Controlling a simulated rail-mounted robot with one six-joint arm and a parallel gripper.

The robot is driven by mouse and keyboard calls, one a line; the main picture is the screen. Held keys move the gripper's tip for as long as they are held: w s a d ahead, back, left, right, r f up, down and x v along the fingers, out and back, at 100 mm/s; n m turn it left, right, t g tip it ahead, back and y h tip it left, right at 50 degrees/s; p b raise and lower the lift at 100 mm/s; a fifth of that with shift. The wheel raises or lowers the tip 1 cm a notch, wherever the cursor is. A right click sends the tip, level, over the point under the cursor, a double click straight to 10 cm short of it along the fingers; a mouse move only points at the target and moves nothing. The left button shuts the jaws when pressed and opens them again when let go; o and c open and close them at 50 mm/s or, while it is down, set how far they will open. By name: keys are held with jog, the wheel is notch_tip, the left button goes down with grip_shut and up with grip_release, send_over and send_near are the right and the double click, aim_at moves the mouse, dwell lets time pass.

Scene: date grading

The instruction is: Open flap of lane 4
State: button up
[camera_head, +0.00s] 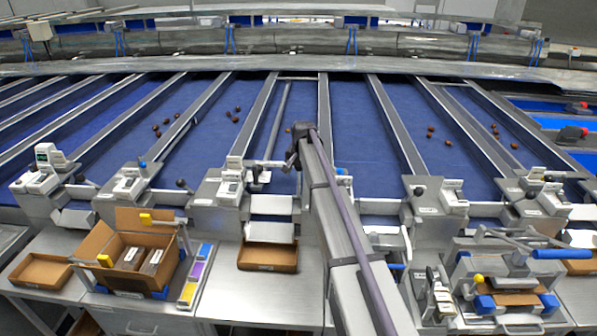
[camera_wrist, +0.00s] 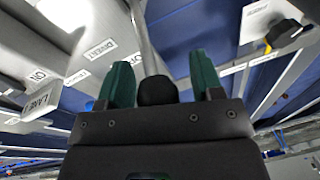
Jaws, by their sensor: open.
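My gripper (camera_wrist: 160,75) is open, its two green fingers on either side of a round black knob (camera_wrist: 157,91) in the wrist view. The knob sits at the end of a pale metal lever (camera_wrist: 141,38); I cannot tell whether the fingers touch it. In the head view my arm reaches to the lane end in the middle, and its wrist hides most of the gripper. Below is a silver chute (camera_head: 271,205) above an open cardboard tray (camera_head: 267,257). I cannot make out the flap's position.
Blue lanes with metal dividers run to the back, some carrying several dates (camera_head: 235,113). Neighbouring lane ends have similar knobs, such as the black knob (camera_head: 419,190) to the right. A cardboard box (camera_head: 140,259) with packs stands at left; a clamp with a blue handle (camera_head: 562,254) is at right.

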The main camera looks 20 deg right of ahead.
jog(key=shift+r, duration=0.1)
jog(key=r+p, duration=0.3)
jog(key=s+r+p, duration=0.1)
jog(key=r+p, duration=0.3)
jog(key=s+r+p, duration=0.1)
jog(key=r+p, duration=0.2)
jog(key=p, duration=0.1)
jog(key=shift+d+r, duration=0.2)
jog(key=shift+r, duration=0.2)
jog(key=shift+f, duration=0.15)
